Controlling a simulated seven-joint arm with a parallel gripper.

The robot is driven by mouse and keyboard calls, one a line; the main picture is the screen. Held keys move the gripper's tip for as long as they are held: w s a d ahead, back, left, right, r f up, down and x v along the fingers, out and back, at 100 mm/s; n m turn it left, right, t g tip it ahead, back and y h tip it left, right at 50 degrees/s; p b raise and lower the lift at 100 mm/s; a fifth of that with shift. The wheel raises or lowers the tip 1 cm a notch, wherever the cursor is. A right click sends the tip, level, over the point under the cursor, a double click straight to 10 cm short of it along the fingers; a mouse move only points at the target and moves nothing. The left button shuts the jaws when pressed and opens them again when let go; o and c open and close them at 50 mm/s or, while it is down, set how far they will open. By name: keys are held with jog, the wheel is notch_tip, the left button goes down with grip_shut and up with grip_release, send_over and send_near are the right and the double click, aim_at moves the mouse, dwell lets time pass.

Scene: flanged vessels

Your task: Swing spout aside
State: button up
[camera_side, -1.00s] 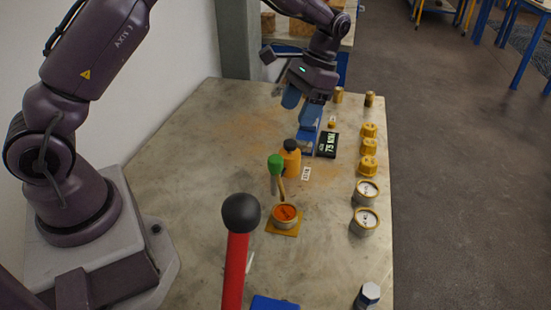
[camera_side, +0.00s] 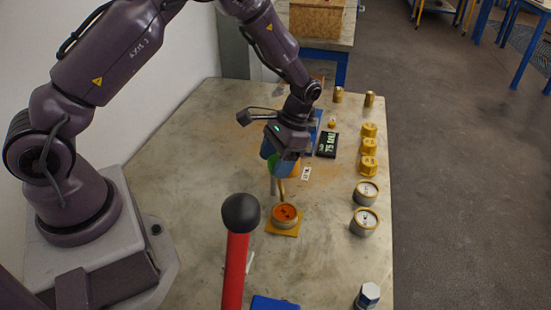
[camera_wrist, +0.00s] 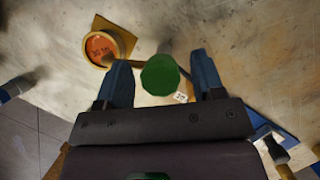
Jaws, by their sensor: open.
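The spout (camera_side: 281,188) is a thin tan arm on a grey post, beside and above a round cup with an orange face (camera_side: 285,212) on a square yellow plate (camera_side: 283,230). Its green knob (camera_wrist: 160,76) shows large in the wrist view, between the blue fingers. In the side view the knob is mostly hidden by my gripper (camera_side: 281,168). My gripper is open, with one finger on each side of the knob; I cannot tell whether either touches it. The orange cup (camera_wrist: 103,47) shows up and left in the wrist view.
A black display (camera_side: 328,145) stands behind my gripper. Yellow caps (camera_side: 368,146) and two round white-faced vessels (camera_side: 366,222) line the right table edge. A red lever with a black ball (camera_side: 240,213) rises in the foreground. The table left of the spout is clear.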

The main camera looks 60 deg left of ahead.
grip_shut()
jog(key=shift+m, duration=0.3)
jog(key=m, duration=0.2)
jog(key=m+y, duration=0.1)
jog(key=shift+m+t+y, duration=0.3)
jog(key=shift+m, duration=0.1)
jog(key=m+t+y, duration=0.1)
jog(key=m, duration=0.5)
jog(key=m+t+y, duration=0.1)
jog(key=m, duration=0.1)
jog(key=shift+r+m+t, duration=0.1)
jog(key=shift+m+t, duration=0.2)
jog(key=shift+m, duration=0.1)
jog(key=shift+m+t, duration=0.7)
jog(key=shift+m, duration=1.2)
jog(key=shift+y, duration=0.3)
